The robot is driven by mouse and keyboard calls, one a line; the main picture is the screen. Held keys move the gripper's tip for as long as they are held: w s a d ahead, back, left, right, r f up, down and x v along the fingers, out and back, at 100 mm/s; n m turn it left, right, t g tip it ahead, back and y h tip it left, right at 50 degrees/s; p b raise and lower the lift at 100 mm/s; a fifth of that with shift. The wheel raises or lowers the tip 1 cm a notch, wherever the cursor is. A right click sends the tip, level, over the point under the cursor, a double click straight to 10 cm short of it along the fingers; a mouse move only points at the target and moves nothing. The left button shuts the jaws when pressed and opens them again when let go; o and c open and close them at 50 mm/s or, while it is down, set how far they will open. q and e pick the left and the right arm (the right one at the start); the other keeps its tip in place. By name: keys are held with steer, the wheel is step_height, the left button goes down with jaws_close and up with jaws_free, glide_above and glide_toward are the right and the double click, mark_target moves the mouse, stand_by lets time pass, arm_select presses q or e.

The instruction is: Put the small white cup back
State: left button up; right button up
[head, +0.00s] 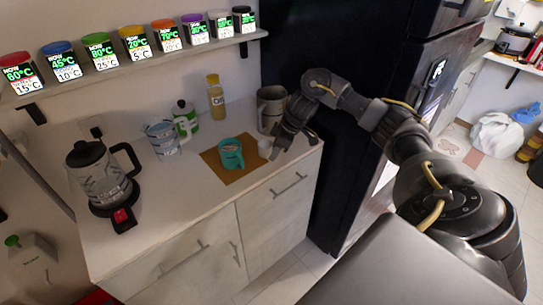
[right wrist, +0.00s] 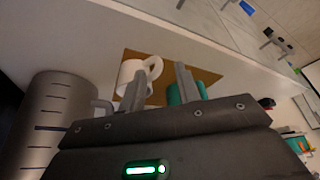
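The small white cup (head: 263,146) stands on the counter at the right edge of a brown mat (head: 240,177), between a teal mug (head: 230,155) and my right gripper (head: 272,153). In the right wrist view the white cup (right wrist: 127,72) lies just beyond the fingertips, its handle toward the gap between them. My right gripper (right wrist: 162,82) is open, its two fingers apart. One finger overlaps the cup in that view; I cannot tell whether it touches. The teal mug (right wrist: 176,94) is partly hidden behind the other finger. My left gripper is not in view.
A grey measuring jug (head: 270,105) stands close behind my right gripper. A glass cup (head: 162,138), green-lidded jar (head: 185,115), yellow bottle (head: 215,95) and kettle (head: 98,178) stand farther left. The counter front is clear.

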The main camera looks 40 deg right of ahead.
steer(key=p+v, duration=0.1)
steer(key=v, duration=0.7)
steer(key=shift+a, duration=0.1)
